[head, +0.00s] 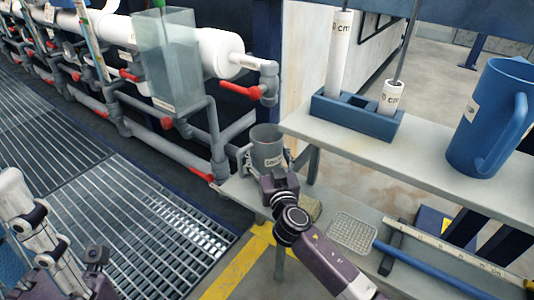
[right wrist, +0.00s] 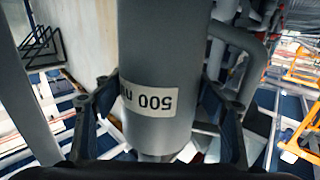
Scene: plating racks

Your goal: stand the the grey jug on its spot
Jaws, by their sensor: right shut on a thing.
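The grey jug (head: 267,148) is upright near the left end of the lower shelf (head: 240,193) in the head view. My right gripper (head: 266,168) is shut on it, with a finger on each side. I cannot tell whether the jug's base touches the shelf, and no marked spot can be made out. My left gripper (head: 85,268) is low at the left, away from the jug; its jaws are unclear.
The upper shelf (head: 420,165) holds a blue rack (head: 357,118) with cylinders and a blue jug (head: 485,118). A mesh scoop (head: 354,231) with a blue handle and a long ruler (head: 440,245) lie on the lower shelf. Grey pipes with red valves (head: 262,91) stand close behind and left.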

